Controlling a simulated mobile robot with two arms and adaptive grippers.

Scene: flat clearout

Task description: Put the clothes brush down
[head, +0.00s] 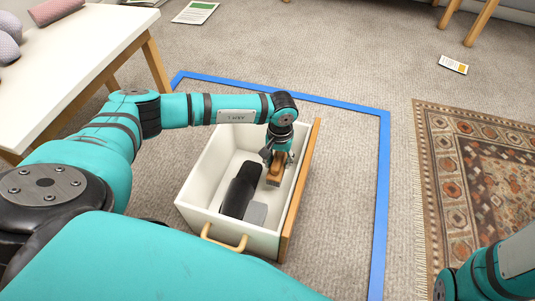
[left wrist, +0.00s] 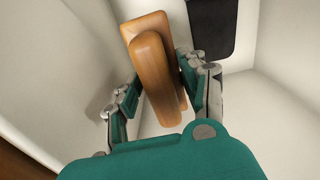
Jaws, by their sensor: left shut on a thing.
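The clothes brush (head: 274,172) is a brown wooden piece inside the white drawer (head: 190,199), near its wooden side. My left gripper (head: 277,158) reaches into the drawer from above and is shut on the brush. In the left wrist view the brush (left wrist: 150,62) stands between the two fingers of the left gripper (left wrist: 160,80). I cannot tell whether the brush touches the drawer floor. My right arm shows at the lower right, but its gripper is out of view.
A black object (head: 240,190) and a small grey block (head: 257,213) lie in the drawer beside the brush. Blue tape (head: 383,190) borders the carpet around the drawer. A white table (head: 75,50) stands at the left and a patterned rug (head: 475,170) at the right.

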